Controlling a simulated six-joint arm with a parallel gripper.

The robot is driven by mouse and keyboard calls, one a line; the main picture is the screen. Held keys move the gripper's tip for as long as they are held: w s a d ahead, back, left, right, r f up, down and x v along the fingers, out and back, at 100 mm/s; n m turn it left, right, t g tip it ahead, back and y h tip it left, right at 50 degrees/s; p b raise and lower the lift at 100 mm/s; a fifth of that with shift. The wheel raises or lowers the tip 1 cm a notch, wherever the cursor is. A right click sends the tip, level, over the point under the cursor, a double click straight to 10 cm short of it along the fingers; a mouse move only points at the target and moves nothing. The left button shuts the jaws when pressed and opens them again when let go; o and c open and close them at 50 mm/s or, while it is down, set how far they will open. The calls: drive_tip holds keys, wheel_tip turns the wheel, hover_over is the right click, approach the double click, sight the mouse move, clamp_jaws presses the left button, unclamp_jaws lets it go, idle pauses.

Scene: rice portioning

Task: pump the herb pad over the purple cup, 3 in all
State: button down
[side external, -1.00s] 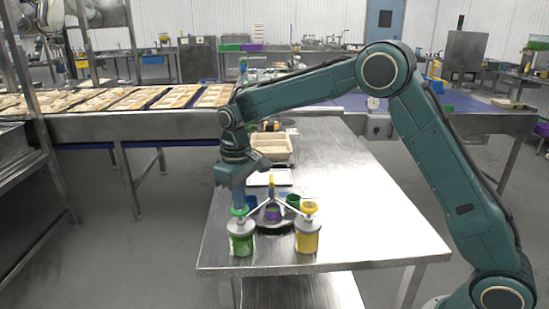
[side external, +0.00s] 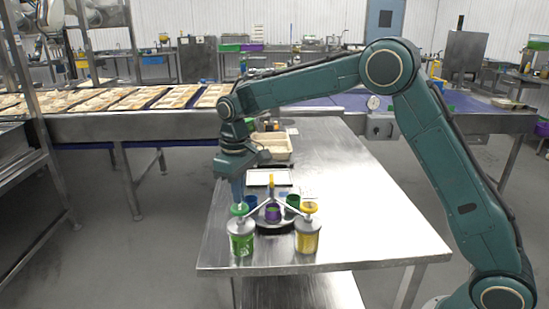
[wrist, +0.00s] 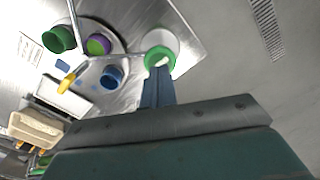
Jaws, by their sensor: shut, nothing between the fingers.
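My gripper (side external: 239,203) points down with its fingers shut and empty, at the green herb pad (side external: 239,210). The pad tops the green-labelled dispenser (side external: 241,242) at the table's front left. In the wrist view, the fingertips (wrist: 158,72) overlap the edge of the green pad (wrist: 152,56); I cannot tell whether they touch it. The purple cup (side external: 272,213) stands on a round plate behind and between the two dispensers, with the spouts reaching toward it. In the wrist view, the purple cup (wrist: 98,44) shows green inside.
A yellow-topped dispenser (side external: 307,240) stands to the right. A blue cup (side external: 251,201) and a green cup (side external: 293,201) share the round plate (wrist: 122,45). A yellow upright piece (side external: 271,182) and a beige tray (side external: 275,148) are behind. The table's right side is clear.

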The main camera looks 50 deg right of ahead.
wheel_tip(320, 180, up, 6)
idle(1.0)
drive_tip(key=s+d+r+m+t, duration=0.1)
drive_tip(key=s+d+r+t, duration=0.1)
drive_tip(key=s+r, duration=0.5)
drive_tip(key=s+d+r+m+t, duration=0.1)
drive_tip(key=s+d+r, duration=0.15)
drive_tip(key=s, duration=0.85)
drive_tip(key=s+d+f+t, duration=0.1)
drive_tip(key=s+f, duration=0.1)
drive_tip(key=s, duration=0.6)
drive_tip(key=s+d+f+m+t, duration=0.1)
drive_tip(key=s+f, duration=0.2)
drive_tip(key=s, duration=0.5)
drive_tip(key=shift+d+f+t, duration=0.2)
drive_tip(key=shift+d+t, duration=0.1)
